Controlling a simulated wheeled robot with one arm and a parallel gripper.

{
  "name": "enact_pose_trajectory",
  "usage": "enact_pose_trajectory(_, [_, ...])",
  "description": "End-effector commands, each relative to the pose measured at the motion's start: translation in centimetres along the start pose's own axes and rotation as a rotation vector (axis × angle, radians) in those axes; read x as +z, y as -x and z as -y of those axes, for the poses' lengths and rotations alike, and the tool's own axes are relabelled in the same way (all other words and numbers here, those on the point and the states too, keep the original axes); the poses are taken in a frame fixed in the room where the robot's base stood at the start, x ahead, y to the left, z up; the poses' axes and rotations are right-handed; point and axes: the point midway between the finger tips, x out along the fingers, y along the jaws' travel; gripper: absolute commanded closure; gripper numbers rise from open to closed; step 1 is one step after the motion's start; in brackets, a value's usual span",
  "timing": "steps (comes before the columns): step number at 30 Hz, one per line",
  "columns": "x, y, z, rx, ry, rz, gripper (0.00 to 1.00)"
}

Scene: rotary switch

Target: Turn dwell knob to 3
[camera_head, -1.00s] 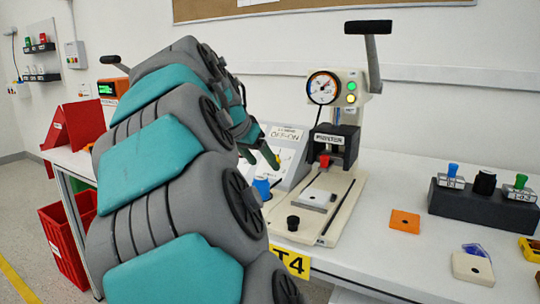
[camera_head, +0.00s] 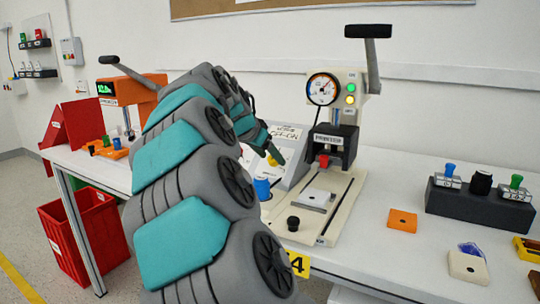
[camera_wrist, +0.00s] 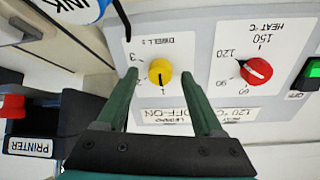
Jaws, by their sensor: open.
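The yellow dwell knob (camera_wrist: 160,72) sits on a pale control panel, shown upside down in the wrist view. Its dark pointer mark faces the 1. The 3 (camera_wrist: 134,57) is at the knob's left in the picture, and the 2 between them is partly hidden by a finger. My gripper (camera_wrist: 160,78) is open, with one green finger on each side of the knob in the picture and gaps showing. I cannot tell whether the tips reach the knob's depth. In the head view the panel (camera_head: 298,172) is partly hidden by my arm.
A red heat knob (camera_wrist: 256,71) and a green switch (camera_wrist: 312,72) are right of the dwell knob in the wrist view. The printer press (camera_head: 330,140) stands beside the panel. A blue ink container (camera_head: 262,189) is close in front of the panel.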

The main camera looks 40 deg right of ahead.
Motion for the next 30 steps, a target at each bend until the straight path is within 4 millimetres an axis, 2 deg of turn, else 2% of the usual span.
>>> enact_pose_trajectory(3, [-0.06,-0.68,0.03,-0.001,0.000,-0.002,0.31])
enact_pose_trajectory(10, [-0.05,-0.72,0.05,-0.002,0.000,-0.002,0.34])
enact_pose_trajectory(27, [-0.04,-0.71,0.03,-0.002,0.000,-0.001,0.98])
enact_pose_trajectory(30, [-0.04,-0.72,0.02,-0.001,0.000,-0.001,1.00])
